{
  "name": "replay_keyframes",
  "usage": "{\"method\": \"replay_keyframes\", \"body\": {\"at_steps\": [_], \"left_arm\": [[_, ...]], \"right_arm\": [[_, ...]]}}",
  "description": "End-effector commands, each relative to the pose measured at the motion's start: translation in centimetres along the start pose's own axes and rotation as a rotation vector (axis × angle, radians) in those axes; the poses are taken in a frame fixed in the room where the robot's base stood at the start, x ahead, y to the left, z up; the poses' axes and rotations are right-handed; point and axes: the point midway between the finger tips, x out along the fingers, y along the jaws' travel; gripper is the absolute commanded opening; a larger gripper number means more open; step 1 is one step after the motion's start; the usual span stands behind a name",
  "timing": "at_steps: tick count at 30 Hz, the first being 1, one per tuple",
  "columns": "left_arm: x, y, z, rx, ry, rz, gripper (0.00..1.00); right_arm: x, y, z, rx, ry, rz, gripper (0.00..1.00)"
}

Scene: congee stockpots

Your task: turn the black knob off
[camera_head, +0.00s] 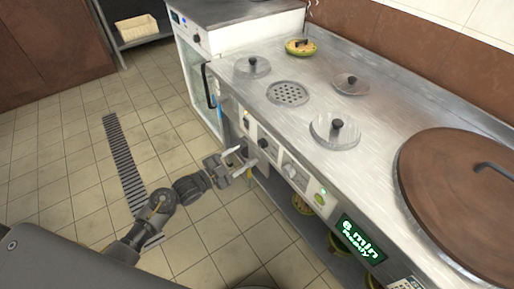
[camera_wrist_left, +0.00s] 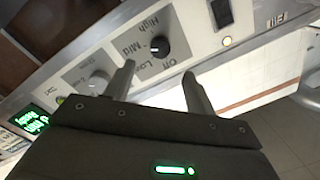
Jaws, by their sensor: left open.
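The black knob (camera_wrist_left: 160,46) is on the stove's front panel, with High, Mid, Low and Off printed around it. I cannot tell for sure which label it points at. In the head view the black knob (camera_head: 263,143) is partly beside my finger. My left gripper (camera_wrist_left: 158,72) is open, its two fingers apart in front of the panel. The knob shows between and just beyond the fingertips; I cannot tell if they touch. The left gripper also shows in the head view (camera_head: 242,159), coming from the left. My right gripper is not in view.
A grey knob (camera_wrist_left: 98,82) and a black switch (camera_wrist_left: 221,12) flank the black knob. Steel lids (camera_head: 335,130) and a large brown lid (camera_head: 462,190) lie on the counter. A green display (camera_head: 360,240) is further along the front. The tiled floor on the left is open.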

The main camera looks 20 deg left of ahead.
Motion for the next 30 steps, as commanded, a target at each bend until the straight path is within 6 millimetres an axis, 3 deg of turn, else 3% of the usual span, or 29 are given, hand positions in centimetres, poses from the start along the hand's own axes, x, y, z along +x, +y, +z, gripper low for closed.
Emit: {"method": "replay_keyframes", "body": {"at_steps": [6, 12, 18, 26, 30], "left_arm": [[4.3, 0.0, 0.0, -0.002, 0.001, -0.002, 0.55], [7.3, 0.0, 0.0, -0.003, 0.001, -0.001, 0.55], [8.6, 0.0, 0.1, -0.003, -0.001, 0.0, 0.55], [8.7, 0.1, 0.0, -0.002, -0.001, 0.001, 0.55], [8.7, 0.1, 0.0, -0.002, -0.001, 0.0, 0.39]], "right_arm": [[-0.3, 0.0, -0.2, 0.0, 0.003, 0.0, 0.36], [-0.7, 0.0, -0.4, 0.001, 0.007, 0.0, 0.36], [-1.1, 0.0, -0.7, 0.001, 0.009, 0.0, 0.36], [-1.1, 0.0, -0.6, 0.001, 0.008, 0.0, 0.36], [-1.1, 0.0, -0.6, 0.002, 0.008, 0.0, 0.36]]}}
